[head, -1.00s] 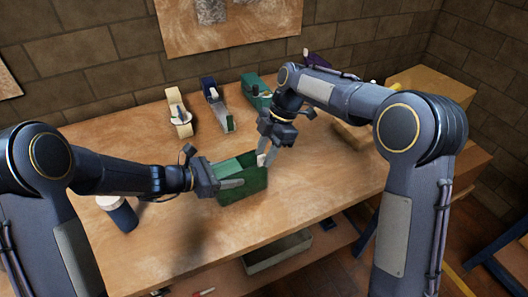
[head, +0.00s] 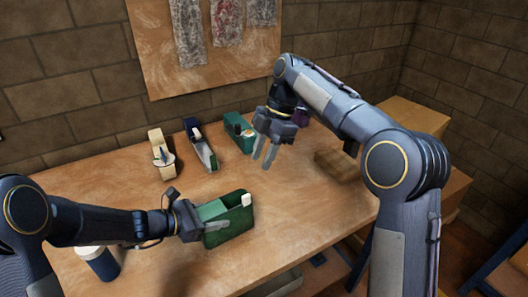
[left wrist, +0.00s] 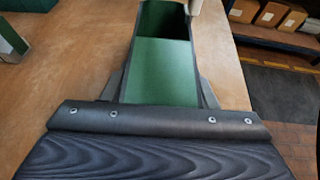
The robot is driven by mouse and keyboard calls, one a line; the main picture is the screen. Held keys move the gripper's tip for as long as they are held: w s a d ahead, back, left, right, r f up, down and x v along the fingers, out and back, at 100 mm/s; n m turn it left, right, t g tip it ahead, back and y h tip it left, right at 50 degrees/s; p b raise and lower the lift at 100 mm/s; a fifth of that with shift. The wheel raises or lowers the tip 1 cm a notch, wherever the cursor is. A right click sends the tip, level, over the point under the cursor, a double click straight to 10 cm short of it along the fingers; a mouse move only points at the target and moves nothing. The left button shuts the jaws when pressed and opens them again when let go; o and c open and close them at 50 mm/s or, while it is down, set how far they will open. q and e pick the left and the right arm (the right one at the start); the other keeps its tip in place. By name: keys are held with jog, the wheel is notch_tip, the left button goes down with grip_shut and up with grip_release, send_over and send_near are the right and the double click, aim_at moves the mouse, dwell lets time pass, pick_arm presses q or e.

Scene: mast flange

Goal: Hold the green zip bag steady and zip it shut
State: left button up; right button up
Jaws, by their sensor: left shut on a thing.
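The green zip bag (head: 229,229) stands on the workbench as a boxy pouch. A lighter green panel covers the left part of its top, and the right part is a dark opening. A white tab (head: 246,199) sits at its right end. My left gripper (head: 213,231) is shut on the bag's left end. In the left wrist view its fingers flank the bag (left wrist: 165,70), with the dark opening at the far end. My right gripper (head: 265,158) is open and empty, above and behind the bag, apart from the tab.
A cream item (head: 160,154), a navy item (head: 200,146) and another green item (head: 238,132) stand along the back of the workbench (head: 130,200). A dark blue bottle with a white cap (head: 99,263) stands front left. A brown block (head: 337,164) lies at the right.

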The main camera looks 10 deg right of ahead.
jog(key=shift+d+r, duration=0.15)
jog(key=shift+r, duration=0.15)
pick_arm(q)
jog(key=o, duration=1.1)
jog(key=shift+o, duration=0.2)
